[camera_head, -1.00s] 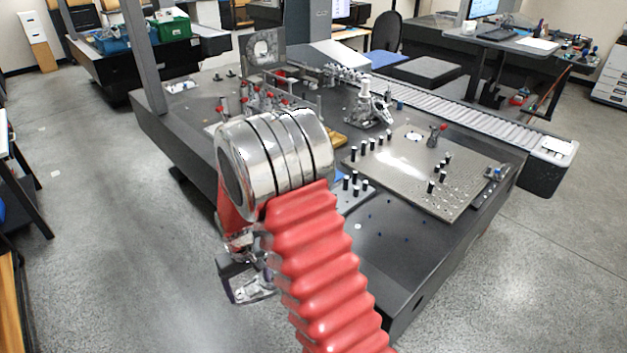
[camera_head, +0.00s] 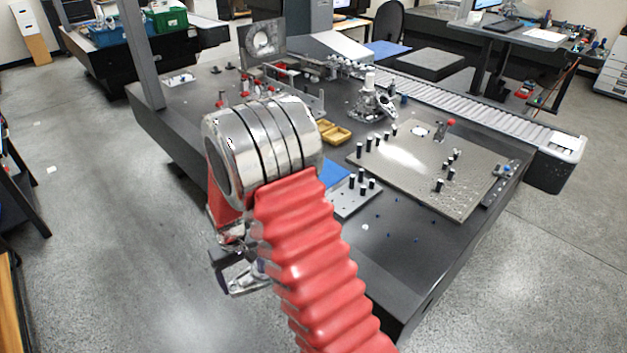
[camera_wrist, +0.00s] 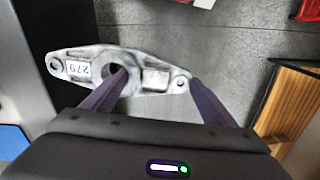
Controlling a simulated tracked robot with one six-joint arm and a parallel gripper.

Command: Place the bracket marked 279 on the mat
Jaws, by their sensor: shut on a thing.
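The bracket (camera_wrist: 75,68) is a grey metal piece with a central bore, an eye at each end and a white label reading 279, upside down in the wrist view. My gripper (camera_wrist: 160,78) is shut on it, one finger at the bore and the other near the right-hand eye. In the head view the bracket (camera_head: 245,281) hangs below my wrist, beside the table's near left side and above the floor. A flat blue patch (camera_head: 334,173), possibly the mat, lies on the dark table, partly hidden by my arm; blue also shows in the wrist view (camera_wrist: 12,141).
The dark table (camera_head: 395,268) carries a perforated plate (camera_head: 410,168) with black pins, a small pin plate (camera_head: 347,206), yellow trays (camera_head: 335,135) and metal fixtures (camera_head: 372,103). A roller conveyor (camera_head: 480,114) runs along the far side. The table's near right corner is mostly clear.

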